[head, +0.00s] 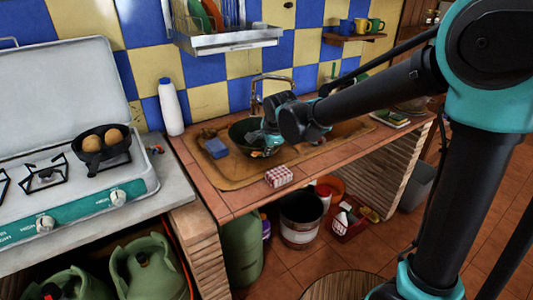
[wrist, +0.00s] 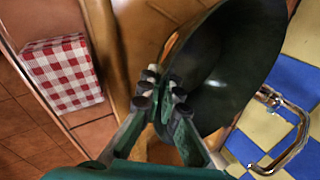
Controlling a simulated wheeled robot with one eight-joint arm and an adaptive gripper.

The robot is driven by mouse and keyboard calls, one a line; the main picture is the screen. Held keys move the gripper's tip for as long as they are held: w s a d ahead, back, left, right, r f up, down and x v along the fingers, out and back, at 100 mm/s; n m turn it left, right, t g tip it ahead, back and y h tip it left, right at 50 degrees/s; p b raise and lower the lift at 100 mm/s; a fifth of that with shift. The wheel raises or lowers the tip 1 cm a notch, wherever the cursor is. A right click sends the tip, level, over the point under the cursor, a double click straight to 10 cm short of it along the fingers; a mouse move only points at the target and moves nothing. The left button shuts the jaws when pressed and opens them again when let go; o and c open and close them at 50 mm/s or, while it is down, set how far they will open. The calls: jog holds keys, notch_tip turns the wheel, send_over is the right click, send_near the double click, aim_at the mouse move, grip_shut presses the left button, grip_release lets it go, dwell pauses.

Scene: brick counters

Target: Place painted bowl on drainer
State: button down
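The painted bowl (head: 240,132) is dark inside and sits at the tan sink in the head view, tilted. In the wrist view the bowl (wrist: 235,65) fills the upper middle, its dark inside facing the camera. My gripper (head: 266,140) is at the bowl's near right side. In the wrist view my gripper's fingertips (wrist: 160,92) are close together at the rim, one on each side of the bowl wall. My arm hides part of the bowl in the head view. The metal drainer (head: 228,40) hangs on the tiled wall above, with plates standing in it.
A faucet (head: 272,80) rises behind the sink. A cup shelf (head: 354,37) is at right.

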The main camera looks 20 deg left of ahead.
jog(key=shift+f, duration=0.6)
jog(key=c, duration=1.7)
grip_release()
jog(key=shift+f, duration=0.1)
jog(key=v, duration=1.2)
